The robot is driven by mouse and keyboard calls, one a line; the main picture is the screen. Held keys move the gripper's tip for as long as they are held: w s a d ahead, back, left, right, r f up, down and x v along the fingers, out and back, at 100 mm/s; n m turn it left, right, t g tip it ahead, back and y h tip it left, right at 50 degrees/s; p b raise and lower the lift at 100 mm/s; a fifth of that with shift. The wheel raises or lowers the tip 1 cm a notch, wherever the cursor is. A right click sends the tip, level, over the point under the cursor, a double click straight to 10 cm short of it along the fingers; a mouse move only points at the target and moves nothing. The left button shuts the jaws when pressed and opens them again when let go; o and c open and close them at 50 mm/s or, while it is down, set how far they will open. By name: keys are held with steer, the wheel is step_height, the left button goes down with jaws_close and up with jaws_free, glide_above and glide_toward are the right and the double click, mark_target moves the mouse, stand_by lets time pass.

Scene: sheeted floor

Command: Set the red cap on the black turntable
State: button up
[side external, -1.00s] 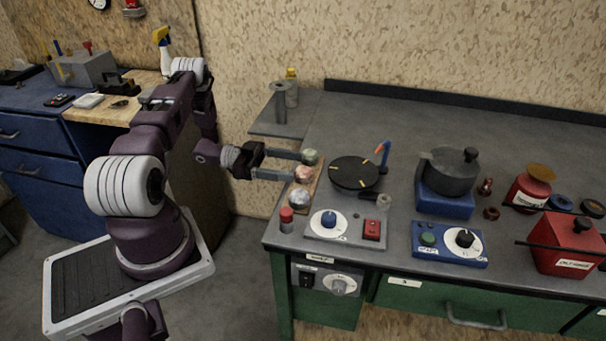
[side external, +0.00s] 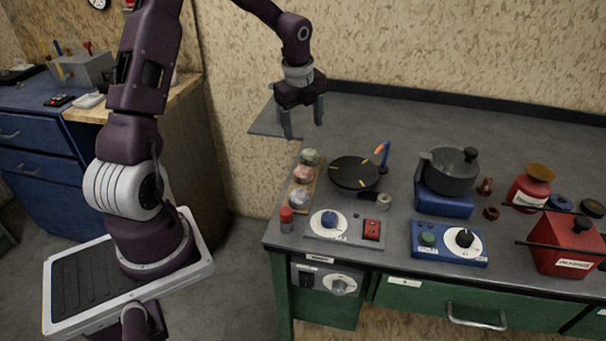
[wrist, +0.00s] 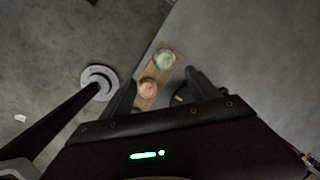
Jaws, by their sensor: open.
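The red cap (side external: 286,215) sits on top of a small grey cylinder at the bench's front left corner, left of the dial panel. The black turntable (side external: 350,178) is a round dark disc with yellow marks, right of the wooden strip of balls. Its top is bare apart from the marks. My gripper (side external: 303,129) is open and empty, raised above the back left of the bench with its fingers pointing down. It is well away from the cap. In the wrist view a sliver of the turntable (wrist: 179,97) shows beside a finger; the cap cannot be made out there.
A wooden strip (side external: 316,179) with three marbled balls lies between cap and turntable. A panel (side external: 345,229) with a blue knob and red switch stands right of the cap. A blue-orange upright (side external: 383,154) rises behind the turntable. A pot (side external: 450,172) stands farther right.

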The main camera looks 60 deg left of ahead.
mark_target(303, 169)
steer(key=s+d+m+g+h, duration=0.2)
steer(key=s+d, duration=0.1)
steer(key=d, duration=0.2)
steer(key=shift+y, duration=0.3)
steer(key=f, duration=0.7)
steer(key=a+f, duration=0.1)
steer(key=f, duration=0.2)
steer(key=shift+w+f, duration=0.2)
steer(key=shift+f, duration=0.1)
jaws_close()
